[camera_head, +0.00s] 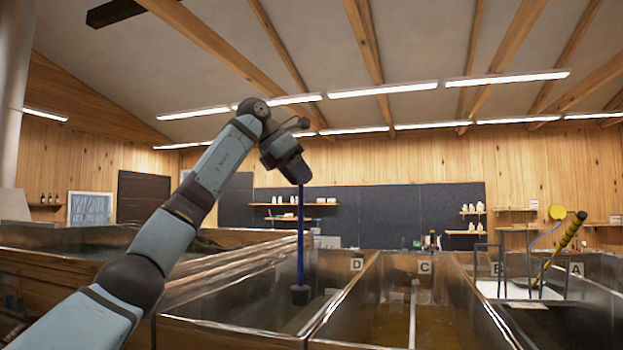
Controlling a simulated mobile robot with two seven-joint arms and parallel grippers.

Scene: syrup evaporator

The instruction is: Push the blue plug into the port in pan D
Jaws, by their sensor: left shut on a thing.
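My left gripper (298,180) is raised above pan D (337,322), with its jaws pointing down. It is shut on the blue plug (300,230), a long thin blue rod with a dark block at its lower end. The rod hangs about upright, and its dark end is down inside pan D, near the letter D label on the far wall. I cannot tell whether the dark end touches the pan floor. The port is not visible in this view. My right gripper is not in view.
Pan C (424,267), with amber liquid and a pale upright bar, lies to the right of pan D. Farther right are pans B and A, a white tray (520,289) and a yellow-and-black tool (560,246). Metal walls divide the pans. Shelves line the back wall.

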